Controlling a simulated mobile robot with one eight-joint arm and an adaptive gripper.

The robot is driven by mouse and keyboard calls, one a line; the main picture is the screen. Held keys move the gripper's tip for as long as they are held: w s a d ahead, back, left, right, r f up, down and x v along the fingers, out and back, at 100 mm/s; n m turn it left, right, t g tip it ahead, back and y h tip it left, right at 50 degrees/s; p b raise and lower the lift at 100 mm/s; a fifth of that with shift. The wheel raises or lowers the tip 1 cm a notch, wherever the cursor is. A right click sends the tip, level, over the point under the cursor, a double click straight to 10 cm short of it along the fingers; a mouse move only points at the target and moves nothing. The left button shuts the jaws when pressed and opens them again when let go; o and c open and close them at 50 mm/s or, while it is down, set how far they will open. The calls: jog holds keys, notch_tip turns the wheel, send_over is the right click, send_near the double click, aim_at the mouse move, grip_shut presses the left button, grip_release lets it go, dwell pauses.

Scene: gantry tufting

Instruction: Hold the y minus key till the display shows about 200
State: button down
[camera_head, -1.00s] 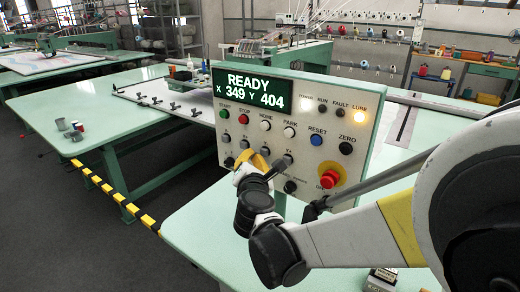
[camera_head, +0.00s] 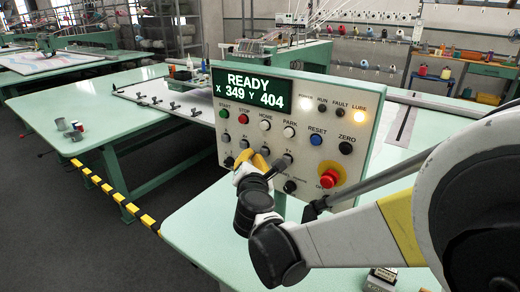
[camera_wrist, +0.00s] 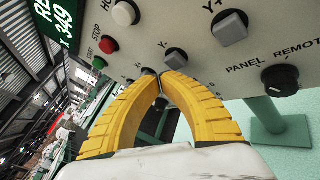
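The control panel (camera_head: 375,130) stands upright on the table edge. Its display (camera_head: 252,90) reads READY, X 349, Y 404. A row of square grey jog keys sits below the round buttons. In the wrist view the key labelled Y+ (camera_wrist: 230,28) is clear. The key beside it (camera_wrist: 175,58), seemingly the Y minus key, also shows, its label too small to read surely. My gripper (camera_wrist: 150,74) has its yellow fingers shut at the tips, with nothing between them. The tips are close to the panel near the jog keys; I cannot tell whether they touch. The gripper also shows in the head view (camera_head: 262,156).
A red emergency stop (camera_head: 328,178) on a yellow disc and a black PANEL/REMOTE knob (camera_wrist: 280,80) lie to the right. The POWER and LUBE (camera_head: 360,116) lamps are lit. A green table (camera_head: 200,215) extends behind and below the panel.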

jog(key=shift+w+d, duration=0.1)
jog(key=shift+w, duration=0.05)
jog(key=shift+w+d, duration=0.15)
jog(key=shift+w, duration=0.1)
